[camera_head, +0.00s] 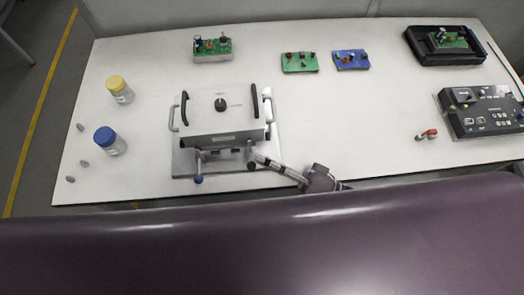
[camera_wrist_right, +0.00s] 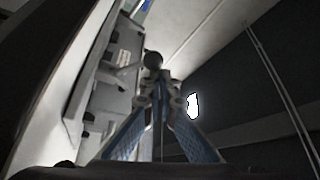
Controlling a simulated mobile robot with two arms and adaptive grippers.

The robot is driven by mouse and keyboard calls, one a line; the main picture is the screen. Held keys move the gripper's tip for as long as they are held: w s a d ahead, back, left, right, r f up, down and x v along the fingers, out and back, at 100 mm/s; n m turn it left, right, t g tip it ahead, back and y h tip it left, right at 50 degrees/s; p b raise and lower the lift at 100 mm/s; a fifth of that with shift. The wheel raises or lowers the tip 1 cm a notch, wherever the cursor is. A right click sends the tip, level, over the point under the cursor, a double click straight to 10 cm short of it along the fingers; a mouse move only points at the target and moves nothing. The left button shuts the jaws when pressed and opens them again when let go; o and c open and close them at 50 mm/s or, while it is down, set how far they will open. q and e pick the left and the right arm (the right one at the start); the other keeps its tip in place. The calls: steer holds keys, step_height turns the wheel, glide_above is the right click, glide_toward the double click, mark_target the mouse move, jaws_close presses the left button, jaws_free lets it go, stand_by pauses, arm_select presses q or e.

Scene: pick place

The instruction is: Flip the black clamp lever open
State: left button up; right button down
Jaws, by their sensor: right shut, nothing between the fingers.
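A white box fixture (camera_head: 222,104) with black handles stands on a grey base plate at the left middle of the table. On its front hang two clamp levers, a blue-tipped one (camera_head: 198,178) on the left and the black clamp lever (camera_head: 251,165) on the right. My right gripper (camera_head: 258,158) reaches in from the right, close beside the black lever. In the right wrist view, the shut, empty fingers (camera_wrist_right: 161,82) are right at the lever's round black knob (camera_wrist_right: 153,60); I cannot tell if they touch. My left gripper is not in view.
Two jars, yellow-capped (camera_head: 119,90) and blue-capped (camera_head: 109,141), stand left of the fixture. Circuit boards (camera_head: 299,62) lie along the back. A black control box (camera_head: 484,111) and a small red-handled part (camera_head: 427,134) are at the right. The table's middle right is clear.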

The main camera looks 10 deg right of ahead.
steer(key=shift+s+f, duration=0.3)
steer(key=shift+f, duration=0.1)
stand_by(0.5)
steer(key=shift+s+d, duration=0.15)
steer(key=shift+d, duration=0.05)
steer(key=v, duration=1.1)
steer(key=shift+d, duration=0.3)
steer(key=shift+s+f, duration=0.1)
steer(key=shift+s, duration=0.05)
